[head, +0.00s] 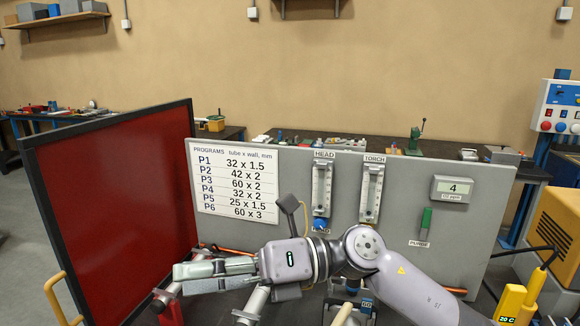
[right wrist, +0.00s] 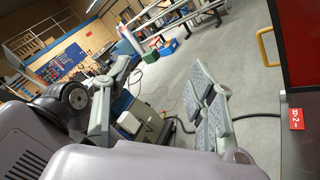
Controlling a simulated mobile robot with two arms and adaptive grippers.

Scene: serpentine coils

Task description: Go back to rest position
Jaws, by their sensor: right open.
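My right arm comes in from the lower right in the head view and stretches left across the front of the grey panel. My right gripper (head: 180,279) points left towards the red screen. In the right wrist view the two fingers of my right gripper (right wrist: 158,80) stand wide apart with nothing between them, only floor and distant workshop behind. My left gripper does not show in either view.
A dark-framed red screen (head: 110,205) with a yellow handle (head: 56,298) stands left. The grey panel (head: 270,235) behind my arm carries a program chart (head: 235,180), two flow gauges and a display (head: 452,189). A yellow device (head: 517,302) marked 20 C is at lower right.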

